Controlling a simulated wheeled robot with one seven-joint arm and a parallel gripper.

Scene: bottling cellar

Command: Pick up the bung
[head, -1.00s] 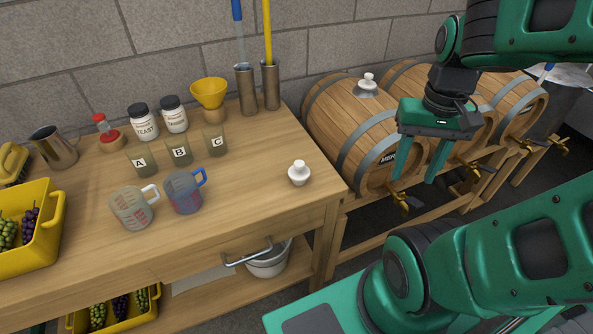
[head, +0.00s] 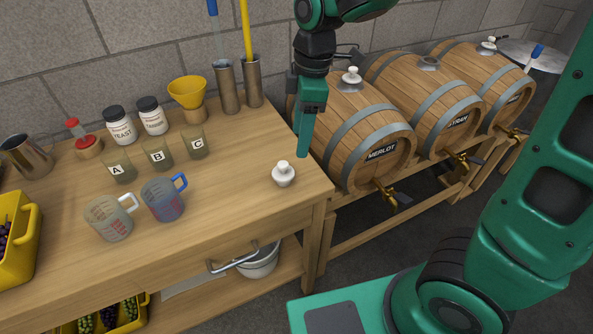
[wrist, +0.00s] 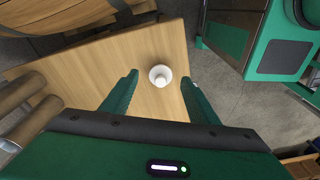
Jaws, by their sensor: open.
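A white bung (head: 284,174) with a small knob stands upright near the right end of the wooden bench (head: 235,205). My gripper (head: 304,150) is above the bench's right edge, a little up and right of the bung in the head view, with its fingers pointing down. In the wrist view the bung (wrist: 160,76) lies ahead of and between the two open fingertips (wrist: 160,80), with nothing held. Another white bung (head: 351,77) sits on top of the Merlot barrel (head: 365,140), and one more (head: 488,44) is on the farthest barrel.
Left of the bung stand a blue measuring jug (head: 163,201), a clear jug (head: 110,219) and beakers A, B and C (head: 157,155). Metal cylinders (head: 227,88) and a yellow funnel (head: 188,92) are at the back. Bench surface around the bung is clear.

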